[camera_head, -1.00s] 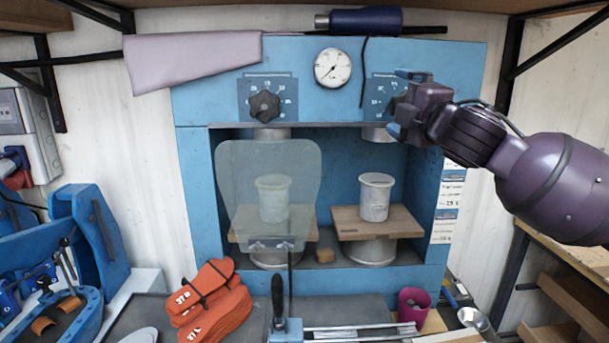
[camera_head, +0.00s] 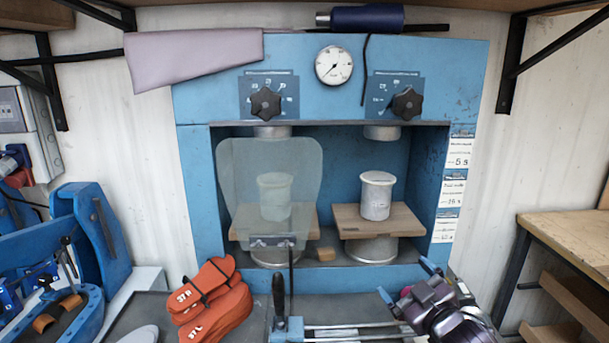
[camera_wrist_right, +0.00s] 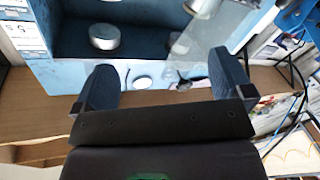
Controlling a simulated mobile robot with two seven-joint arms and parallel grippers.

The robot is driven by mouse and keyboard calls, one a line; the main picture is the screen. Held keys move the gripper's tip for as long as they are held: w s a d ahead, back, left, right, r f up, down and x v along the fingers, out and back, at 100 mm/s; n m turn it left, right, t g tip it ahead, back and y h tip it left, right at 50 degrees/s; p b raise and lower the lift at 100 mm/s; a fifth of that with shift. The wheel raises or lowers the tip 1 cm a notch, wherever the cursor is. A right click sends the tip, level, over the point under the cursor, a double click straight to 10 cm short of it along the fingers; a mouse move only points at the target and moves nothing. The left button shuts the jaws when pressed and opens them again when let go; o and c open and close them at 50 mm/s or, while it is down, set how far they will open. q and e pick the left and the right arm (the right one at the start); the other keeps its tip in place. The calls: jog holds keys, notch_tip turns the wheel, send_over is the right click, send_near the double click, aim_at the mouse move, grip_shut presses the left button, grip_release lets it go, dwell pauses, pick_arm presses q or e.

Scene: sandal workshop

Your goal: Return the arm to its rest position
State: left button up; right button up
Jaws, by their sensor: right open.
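My right gripper (camera_head: 405,281) is at the lower right of the head view, in front of the blue press's lower edge. Its two blue-tipped fingers are spread apart with nothing between them. The right wrist view also shows the open fingers (camera_wrist_right: 165,90), with the press beyond them. The blue press (camera_head: 325,100) stands at the back, with a left knob (camera_head: 266,103), a right knob (camera_head: 407,103) and a round gauge (camera_head: 333,66). The right gripper is below the right knob and apart from it. My left gripper is not in view.
A clear guard (camera_head: 240,165) covers the press's left bay. A white cylinder (camera_head: 376,198) stands on a wooden board (camera_head: 410,222) in the right bay. Orange sandal soles (camera_head: 215,308) lie at the front left. A wooden bench (camera_head: 575,245) is at the right.

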jog(key=s+d+f+m+g+h, duration=0.2)
jog(key=s+f, duration=0.7)
jog(key=s+d+f+m+g+h, duration=0.2)
jog(key=s+d+f+m, duration=0.1)
jog(key=s+f, duration=0.6)
jog(key=s+d+f+m+g+h, duration=0.1)
jog(key=s+d+f+m, duration=0.1)
jog(key=s+f, duration=0.7)
jog(key=shift+d+f+m+g+h, duration=0.25)
jog(key=shift+f+m+g+h, duration=0.2)
jog(key=shift+m, duration=0.25)
